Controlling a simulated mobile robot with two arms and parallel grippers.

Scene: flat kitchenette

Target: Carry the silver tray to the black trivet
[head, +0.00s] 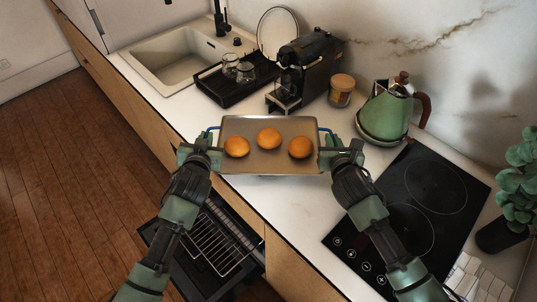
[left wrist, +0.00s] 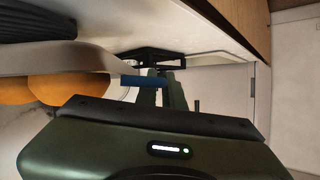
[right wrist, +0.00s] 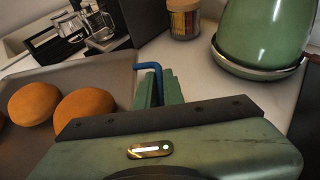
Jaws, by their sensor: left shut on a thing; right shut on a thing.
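The silver tray (head: 268,164) is held level in front of me and carries three round golden buns (head: 268,138). My left gripper (head: 212,138) is shut on its blue left handle, and my right gripper (head: 326,138) is shut on its blue right handle. The handle shows between the fingers in the left wrist view (left wrist: 145,81) and in the right wrist view (right wrist: 150,68). The tray appears over the white counter, and its height is hard to judge. I cannot make out a black trivet for certain; a small black frame (left wrist: 150,57) shows in the left wrist view.
A coffee machine (head: 311,65), a lidded jar (head: 341,92) and a green kettle (head: 386,112) stand behind the tray. A black rack (head: 215,88) with glassware is beside the sink (head: 178,68). A black cooktop (head: 425,195) lies right. Below is an open oven with a wire rack (head: 217,243).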

